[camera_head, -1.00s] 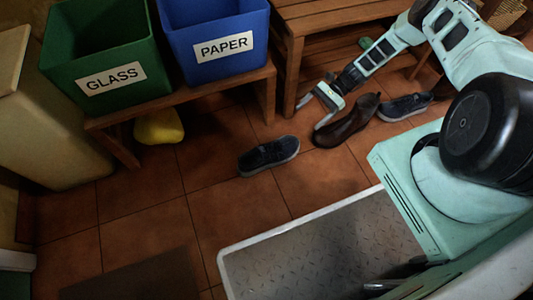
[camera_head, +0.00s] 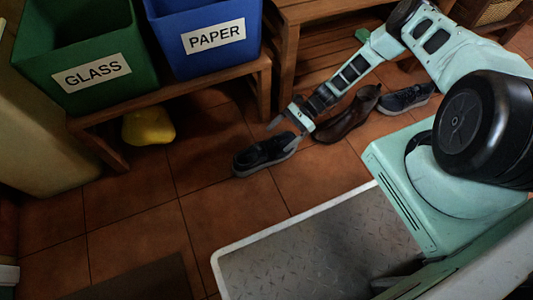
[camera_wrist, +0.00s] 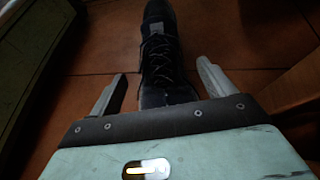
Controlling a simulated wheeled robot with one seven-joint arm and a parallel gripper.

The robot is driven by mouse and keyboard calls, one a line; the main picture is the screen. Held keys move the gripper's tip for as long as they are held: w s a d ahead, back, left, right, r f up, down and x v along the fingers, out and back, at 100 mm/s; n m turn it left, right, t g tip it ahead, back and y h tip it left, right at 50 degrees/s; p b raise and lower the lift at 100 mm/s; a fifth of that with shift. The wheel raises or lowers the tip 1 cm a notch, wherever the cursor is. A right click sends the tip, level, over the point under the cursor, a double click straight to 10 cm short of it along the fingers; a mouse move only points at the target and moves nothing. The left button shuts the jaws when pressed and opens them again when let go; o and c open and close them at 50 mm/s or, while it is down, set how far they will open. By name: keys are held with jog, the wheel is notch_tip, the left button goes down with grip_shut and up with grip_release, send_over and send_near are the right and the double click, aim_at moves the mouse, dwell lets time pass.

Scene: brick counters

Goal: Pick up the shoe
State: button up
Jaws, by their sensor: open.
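A dark lace-up shoe with a pale sole (camera_head: 262,157) lies on the tiled floor in front of the bench in the head view. My gripper (camera_head: 286,122) is open at the shoe's right end, above it. In the wrist view the shoe (camera_wrist: 159,50) runs up the middle of the picture with its laces showing. My gripper's fingers (camera_wrist: 160,92) stand apart on either side of the shoe, with gaps between them and it. The shoe's near end is hidden behind the gripper body.
A brown shoe (camera_head: 347,117) and another dark shoe (camera_head: 406,98) lie to the right. Green GLASS (camera_head: 92,75) and blue PAPER (camera_head: 213,38) bins stand on a wooden bench (camera_head: 264,85). A yellow object (camera_head: 148,126) lies under it. Open floor lies left of the shoe.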

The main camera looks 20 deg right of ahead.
aim_at(272, 144)
jog(key=b+x, duration=0.2)
jog(key=x, duration=0.2)
jog(key=shift+d+f, duration=0.1)
jog(key=shift+f, duration=0.1)
jog(key=shift+a, duration=0.45)
jog(key=c, duration=1.2)
jog(key=shift+o, duration=0.2)
